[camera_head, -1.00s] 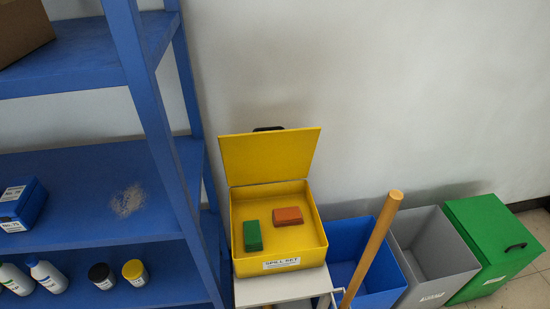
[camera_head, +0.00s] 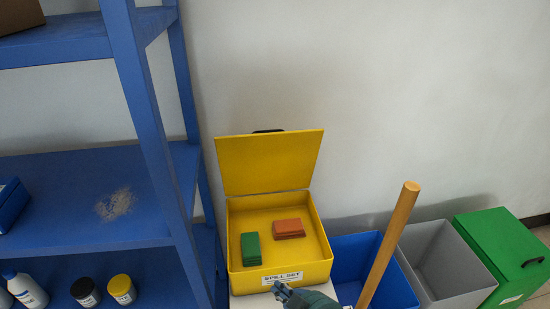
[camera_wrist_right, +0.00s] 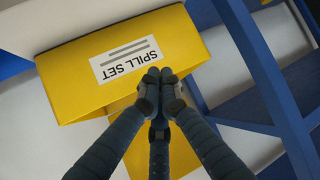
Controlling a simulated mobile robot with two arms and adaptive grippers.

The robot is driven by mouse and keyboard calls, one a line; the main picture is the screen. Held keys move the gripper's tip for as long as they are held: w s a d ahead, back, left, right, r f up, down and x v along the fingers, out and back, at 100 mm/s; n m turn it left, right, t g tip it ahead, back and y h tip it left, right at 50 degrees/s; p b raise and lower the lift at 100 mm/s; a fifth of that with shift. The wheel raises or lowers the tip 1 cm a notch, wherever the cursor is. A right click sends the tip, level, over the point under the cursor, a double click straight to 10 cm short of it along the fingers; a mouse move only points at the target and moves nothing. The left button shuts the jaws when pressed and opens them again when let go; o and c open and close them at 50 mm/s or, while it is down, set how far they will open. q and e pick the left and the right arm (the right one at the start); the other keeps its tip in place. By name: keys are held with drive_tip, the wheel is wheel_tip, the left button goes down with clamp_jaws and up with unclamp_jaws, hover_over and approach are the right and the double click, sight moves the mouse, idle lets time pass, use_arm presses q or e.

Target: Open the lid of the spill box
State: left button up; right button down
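The yellow spill box (camera_head: 234,250) stands on a white stand, with a "SPILL SET" label on its front wall. Its lid (camera_head: 270,163) is open and stands up at the back, with a black handle at the top edge. Inside lie a green block (camera_head: 251,249) and an orange block (camera_head: 288,229). My right gripper (camera_head: 281,290) is at the box's front, just below the label. In the right wrist view its fingertips (camera_wrist_right: 160,76) are together, in front of the spill box (camera_wrist_right: 75,88) beside the label, with nothing visible between them. My left gripper is not in view.
A blue shelf (camera_head: 150,190) with bottles and jars stands at the left. A wooden pole (camera_head: 390,243) leans right of the box. Blue (camera_head: 398,293), grey (camera_head: 430,245) and green (camera_head: 505,240) bins stand at the right. The wall behind is bare.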

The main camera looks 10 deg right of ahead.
drive_tip(key=w+a+r+t+y, duration=0.15)
drive_tip(key=w+r+t, duration=0.25)
drive_tip(key=w+r, duration=0.4)
drive_tip(key=m+t+h, duration=0.5)
drive_tip(key=t+h, duration=0.2)
approach(274, 143)
drive_tip(key=shift+y, duration=0.25)
drive_tip(key=x, duration=0.7)
drive_tip(key=shift+p, duration=0.4)
